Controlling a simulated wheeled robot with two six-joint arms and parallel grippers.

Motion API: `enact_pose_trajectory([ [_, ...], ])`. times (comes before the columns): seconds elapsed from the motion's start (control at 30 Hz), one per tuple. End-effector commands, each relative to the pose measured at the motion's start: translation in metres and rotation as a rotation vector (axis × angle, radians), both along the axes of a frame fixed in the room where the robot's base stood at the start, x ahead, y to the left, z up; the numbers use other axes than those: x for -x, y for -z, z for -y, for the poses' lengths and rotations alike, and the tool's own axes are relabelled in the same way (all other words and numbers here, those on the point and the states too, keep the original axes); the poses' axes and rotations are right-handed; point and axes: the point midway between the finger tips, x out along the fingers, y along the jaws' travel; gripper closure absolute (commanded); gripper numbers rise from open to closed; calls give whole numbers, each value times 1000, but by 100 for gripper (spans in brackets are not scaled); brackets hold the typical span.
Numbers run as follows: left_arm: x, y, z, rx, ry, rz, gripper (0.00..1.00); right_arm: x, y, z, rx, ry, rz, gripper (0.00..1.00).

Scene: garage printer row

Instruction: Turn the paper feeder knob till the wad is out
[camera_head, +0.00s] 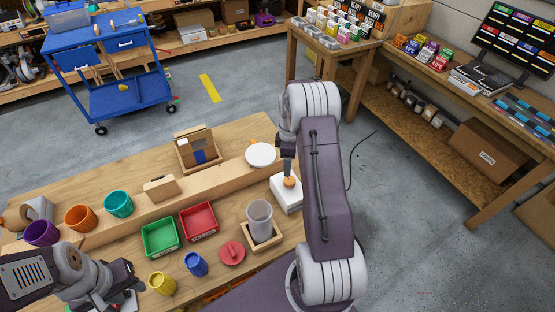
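A small white box (286,201) stands at the right end of the wooden bench, with a round orange-brown knob (290,182) on top. It looks like the paper feeder. My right arm reaches down over it, and the dark end of my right gripper (289,168) is right at the knob. Its fingers are too small and hidden to tell whether they grip it. My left gripper (126,284) is low at the left front of the bench, away from the box; its finger opening is unclear. I cannot make out a paper wad.
On the bench are a grey cup (259,218) in a wooden holder, a red lidded item (232,253), a red bin (199,220), a green bin (160,236), a white disc (261,155) and several coloured cups. A blue cart (110,70) stands on the floor behind.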

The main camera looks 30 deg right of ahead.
Motion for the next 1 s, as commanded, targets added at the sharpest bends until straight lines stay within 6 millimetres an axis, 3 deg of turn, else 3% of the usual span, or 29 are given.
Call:
enact_pose_trajectory([
  [0.23, 1, -4, 0, 0, 0, -2, 64, 2, 10, 1, -2, 3, -4, 35],
  [0.63, 0, -26, 0, 0, 0, -1, 64, 3, 83, 1, -1, 3, -3, 35],
  [0.97, 0, -26, 0, 0, 0, -1, 64, 3, 92, 1, -1, 3, -1, 35],
  [1.0, 0, -26, 0, 0, 0, -1, 64, 3, 92, 1, -1, 3, -1, 44],
])
